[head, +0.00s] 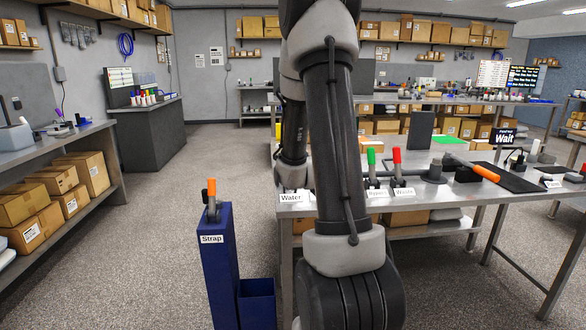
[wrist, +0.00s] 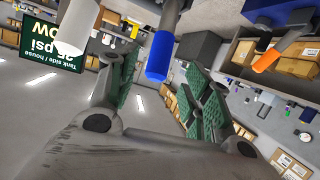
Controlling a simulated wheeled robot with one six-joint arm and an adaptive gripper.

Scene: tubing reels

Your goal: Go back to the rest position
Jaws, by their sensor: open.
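My gripper (wrist: 158,78) shows in the wrist view with its two green-padded fingers spread apart. It is open. A blue-tipped handle (wrist: 158,58) appears between the fingertips in that picture; I cannot tell its distance, and I see no finger touching it. In the head view my arm rises through the middle of the picture, and the gripper itself is not visible there. The arm hides part of the steel table (head: 460,215) and whatever stands behind it.
The table bears green (head: 371,157) and red (head: 397,157) handles, a lying orange handle (head: 485,173) and a "Wait" sign (head: 504,138). A blue "Strap" stand (head: 217,275) with an orange handle (head: 211,188) is left.

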